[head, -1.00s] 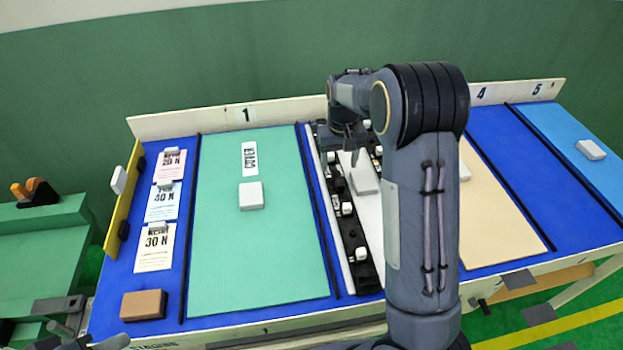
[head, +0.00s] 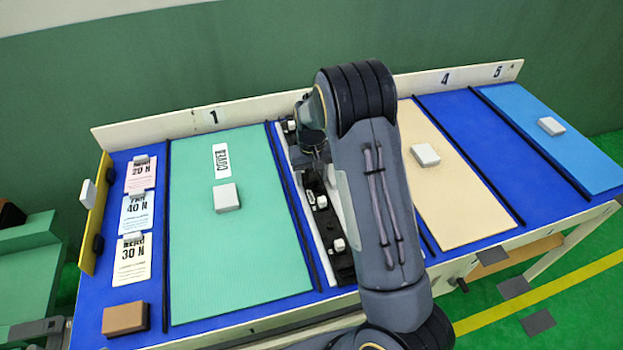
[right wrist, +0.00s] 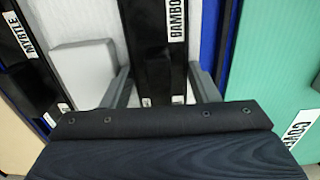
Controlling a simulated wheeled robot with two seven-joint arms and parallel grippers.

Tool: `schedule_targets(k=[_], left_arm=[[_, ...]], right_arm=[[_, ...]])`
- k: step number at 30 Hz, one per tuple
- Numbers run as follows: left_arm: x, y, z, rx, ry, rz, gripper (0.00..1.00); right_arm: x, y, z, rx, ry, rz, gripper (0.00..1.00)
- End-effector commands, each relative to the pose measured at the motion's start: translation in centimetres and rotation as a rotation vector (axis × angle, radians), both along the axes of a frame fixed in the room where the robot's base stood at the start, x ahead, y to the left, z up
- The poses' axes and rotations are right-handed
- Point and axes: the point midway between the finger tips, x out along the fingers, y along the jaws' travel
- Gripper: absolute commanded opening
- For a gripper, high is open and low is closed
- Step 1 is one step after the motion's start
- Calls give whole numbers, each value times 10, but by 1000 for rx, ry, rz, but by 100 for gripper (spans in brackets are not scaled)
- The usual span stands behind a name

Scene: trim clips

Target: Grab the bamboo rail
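The bamboo rail (right wrist: 160,45) is a long black strip with a white BAMBOO label in the right wrist view. It lies on a white panel (right wrist: 195,22). My right gripper (right wrist: 161,88) is open, with one finger on each side of the rail and gaps to both. In the head view my right gripper (head: 308,165) is over the strip beside the green mat. A black rail with white clips (head: 342,262) shows there in front of it, its label not readable. My right arm hides much of this area. My left gripper is not in view.
A second black rail labelled MYRTLE (right wrist: 25,60) and a pale block (right wrist: 85,75) lie beside the gripper. The green mat (head: 240,270) carries a white block (head: 227,197). A brown block (head: 125,318) sits at the front left. The cream mat (head: 455,205) is at the right.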

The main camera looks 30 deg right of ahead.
Motion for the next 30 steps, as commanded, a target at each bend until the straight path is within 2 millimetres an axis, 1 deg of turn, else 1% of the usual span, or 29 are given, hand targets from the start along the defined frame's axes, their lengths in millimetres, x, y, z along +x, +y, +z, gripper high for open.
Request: schedule_targets(k=[1, 4, 5, 11, 16, 30], left_arm=[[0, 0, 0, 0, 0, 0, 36], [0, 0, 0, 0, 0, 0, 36], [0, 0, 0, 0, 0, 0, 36], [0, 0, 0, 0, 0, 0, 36], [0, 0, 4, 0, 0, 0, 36], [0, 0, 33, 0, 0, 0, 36]], right_arm=[[0, 0, 0, 0, 0, 0, 38], [0, 0, 0, 0, 0, 0, 25], [0, 0, 1, 0, -2, 0, 23], [0, 0, 1, 0, -2, 0, 22], [0, 0, 6, 0, -2, 0, 22], [-3, -2, 45, 1, -2, 0, 22]])
